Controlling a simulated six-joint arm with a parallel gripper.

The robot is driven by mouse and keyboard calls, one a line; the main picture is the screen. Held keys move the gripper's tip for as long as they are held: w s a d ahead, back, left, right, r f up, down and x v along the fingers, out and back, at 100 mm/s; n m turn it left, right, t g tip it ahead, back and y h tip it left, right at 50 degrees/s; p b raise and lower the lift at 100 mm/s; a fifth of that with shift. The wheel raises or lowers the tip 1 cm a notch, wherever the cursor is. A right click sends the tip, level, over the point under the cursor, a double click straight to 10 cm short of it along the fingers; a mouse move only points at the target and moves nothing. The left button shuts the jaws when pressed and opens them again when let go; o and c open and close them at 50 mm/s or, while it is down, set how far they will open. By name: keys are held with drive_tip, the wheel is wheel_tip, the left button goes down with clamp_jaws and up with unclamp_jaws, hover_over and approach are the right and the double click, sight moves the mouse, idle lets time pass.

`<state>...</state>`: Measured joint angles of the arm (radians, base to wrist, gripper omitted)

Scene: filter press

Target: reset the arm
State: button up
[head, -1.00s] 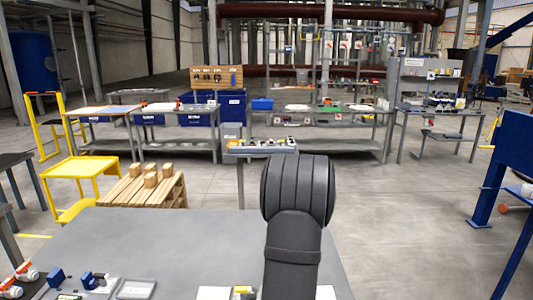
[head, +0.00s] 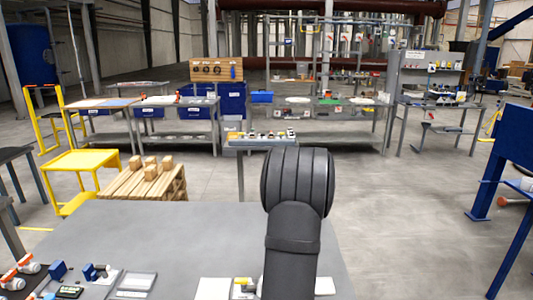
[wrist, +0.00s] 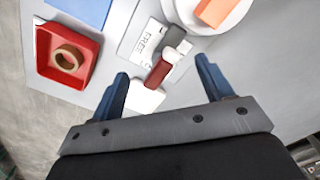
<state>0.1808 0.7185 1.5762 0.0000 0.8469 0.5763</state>
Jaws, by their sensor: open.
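My arm (head: 292,220) rises at the near edge of the grey table (head: 180,240) in the head view. Its dark grey rounded joint is uppermost; my gripper is hidden there. In the wrist view my gripper (wrist: 162,76) has its two blue fingers spread wide apart. A dark red and white piece (wrist: 158,74) lies in view between the fingertips, over a white label card (wrist: 143,40). Nothing is held between the fingers. How far the fingertips are above the surface I cannot tell.
In the wrist view a red tray (wrist: 50,75) with a tan ring (wrist: 68,57) lies left, and a white round dish with an orange block (wrist: 214,12) is at the top. In the head view, small parts lie front left; the table's middle is clear. A wooden pallet (head: 150,183) stands beyond.

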drive_tip(key=m, duration=0.8)
idle(0.4)
idle(0.4)
drive_tip(key=n, duration=0.9)
drive_tip(key=shift+n, duration=0.4)
idle(0.4)
